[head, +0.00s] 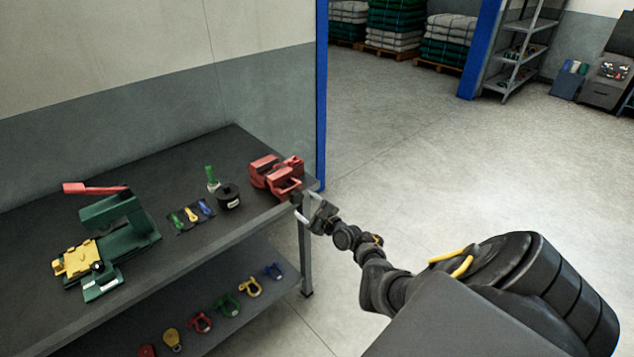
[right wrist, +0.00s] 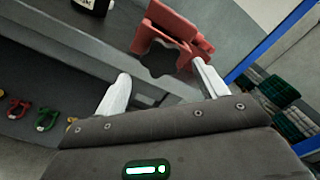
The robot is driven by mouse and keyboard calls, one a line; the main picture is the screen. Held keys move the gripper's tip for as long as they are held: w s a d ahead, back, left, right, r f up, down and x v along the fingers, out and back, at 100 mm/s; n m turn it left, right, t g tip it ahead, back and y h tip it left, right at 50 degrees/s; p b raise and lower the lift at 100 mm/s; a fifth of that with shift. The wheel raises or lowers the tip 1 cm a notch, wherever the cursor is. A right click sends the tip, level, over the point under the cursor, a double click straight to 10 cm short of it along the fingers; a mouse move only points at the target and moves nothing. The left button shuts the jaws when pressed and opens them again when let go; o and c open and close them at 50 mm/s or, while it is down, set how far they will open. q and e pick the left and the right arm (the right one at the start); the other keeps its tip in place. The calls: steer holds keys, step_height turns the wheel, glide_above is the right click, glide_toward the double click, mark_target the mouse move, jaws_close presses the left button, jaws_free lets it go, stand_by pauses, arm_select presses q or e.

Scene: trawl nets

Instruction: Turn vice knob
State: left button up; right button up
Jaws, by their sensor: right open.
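A red vice (head: 272,172) sits at the right end of the dark workbench top. In the right wrist view the vice (right wrist: 168,25) shows at the top, with a dark lobed knob (right wrist: 159,60) on its near side. My right gripper (head: 308,208) is just off the bench's right front corner, close to the vice. In the right wrist view my right gripper (right wrist: 162,84) is open, its two pale fingers spread with the knob ahead and roughly between them. The fingers appear apart from the knob. My left gripper is out of view.
On the bench (head: 130,162) stand a green machine with a red handle (head: 120,218), a black spool (head: 229,197) and small coloured tools (head: 190,214). A lower shelf (head: 235,333) holds several coloured shackles. A blue post (head: 321,90) rises behind the vice. The floor at right is open.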

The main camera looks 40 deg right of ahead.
steer(key=s, duration=0.8)
steer(key=shift+p, duration=0.4)
steer(key=shift+a, duration=0.1)
steer(key=s+a+f+n+g+b, duration=0.1)
steer(key=s+a+f+n+g, duration=0.2)
steer(key=f+n, duration=0.5)
steer(key=s+a+f+n+g+b, duration=0.1)
steer(key=s+a+f+n+g, duration=0.3)
steer(key=f, duration=0.7)
steer(key=s+a+f+n+g+b, duration=0.1)
steer(key=s+a+f+n+g, duration=0.15)
steer(key=f+n, duration=0.6)
steer(key=s+a+f+n+g+b, duration=0.2)
steer(key=s+a+f, duration=0.3)
steer(key=s, duration=0.8)
steer(key=s+a+f+n+g+b, duration=0.2)
steer(key=s+a+f+n+g, duration=0.1)
steer(key=s+f, duration=0.6)
steer(key=s+a+f+n+g+b, duration=0.2)
steer(key=s+a+f+n, duration=0.2)
steer(key=s, duration=1.4)
step_height(320, 180, down, 4)
steer(key=a, duration=0.3)
steer(key=shift+b, duration=0.35)
